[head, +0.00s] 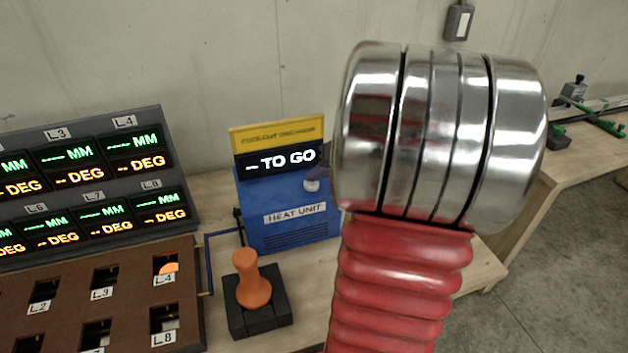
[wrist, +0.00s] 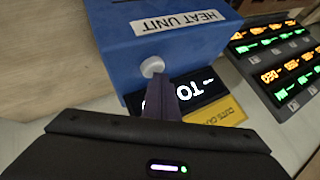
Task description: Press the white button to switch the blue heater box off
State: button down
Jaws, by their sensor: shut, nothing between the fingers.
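The blue heater box (head: 285,212), labelled HEAT UNIT, stands on the bench in the head view, with a lit "-- TO GO" display and a yellow sign above it. It also fills the upper middle of the wrist view (wrist: 180,45), turned around. The round white button (wrist: 152,67) is on the box's face beside the display; in the head view it shows small (head: 311,185) next to my arm. My gripper (wrist: 158,84) is shut and empty, its fingertips right at the button's edge. I cannot tell whether they touch it. My arm hides most of the gripper in the head view.
An orange handle on a dark block (head: 258,318) stands in front of the box. A brown slotted board (head: 130,290) and a panel of lit readouts (head: 90,190) are to the left. Another bench (head: 590,150) is at the right.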

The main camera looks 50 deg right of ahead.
aim_at(314, 185)
jog(key=shift+w+f, duration=0.1)
jog(key=shift+f, duration=0.35)
jog(key=shift+r, duration=0.45)
dwell(0.4)
jog(key=shift+r, duration=3)
jog(key=shift+w+a, duration=0.1)
jog(key=shift+a, duration=0.05)
